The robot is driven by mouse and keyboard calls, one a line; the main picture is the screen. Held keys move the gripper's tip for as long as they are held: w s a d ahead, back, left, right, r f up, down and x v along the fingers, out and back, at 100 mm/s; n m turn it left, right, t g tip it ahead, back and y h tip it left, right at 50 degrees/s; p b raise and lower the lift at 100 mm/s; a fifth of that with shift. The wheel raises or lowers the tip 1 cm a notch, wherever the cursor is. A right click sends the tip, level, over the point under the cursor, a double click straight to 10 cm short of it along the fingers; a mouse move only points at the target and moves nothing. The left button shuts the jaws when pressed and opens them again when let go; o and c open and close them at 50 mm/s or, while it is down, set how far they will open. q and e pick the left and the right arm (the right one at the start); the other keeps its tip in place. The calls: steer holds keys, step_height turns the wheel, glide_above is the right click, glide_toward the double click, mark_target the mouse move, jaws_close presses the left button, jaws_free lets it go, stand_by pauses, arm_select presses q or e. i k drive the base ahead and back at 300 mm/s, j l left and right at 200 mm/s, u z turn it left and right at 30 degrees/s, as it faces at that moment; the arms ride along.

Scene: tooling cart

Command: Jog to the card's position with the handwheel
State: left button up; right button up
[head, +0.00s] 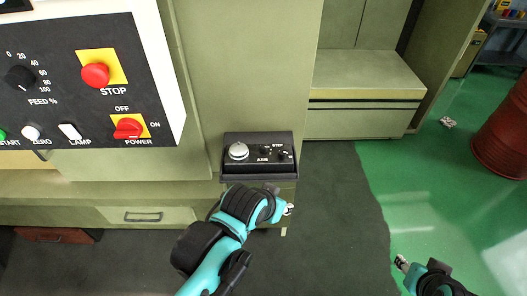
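The handwheel box (261,171) is dark and sits in a holder on the front of the green machine. It carries a pale round handwheel (238,151) at its left, and small AXIS (264,153) and STEP (282,155) knobs at its right. Their settings are too small to read. My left gripper (289,209) is just below the box's right side, apart from the handwheel; its fingers are too small to read. My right gripper (401,262) is low at the right over the floor, far from the box; its fingers are also unclear. I cannot make out a card.
A control panel (60,115) with a red STOP button (95,75), a red POWER switch (128,128) and a FEED knob (20,77) stands at the left. A red drum (503,135) and a crumpled scrap (448,122) are on the green floor at the right.

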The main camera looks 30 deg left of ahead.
mark_target(238, 153)
steer(key=u, duration=1.3)
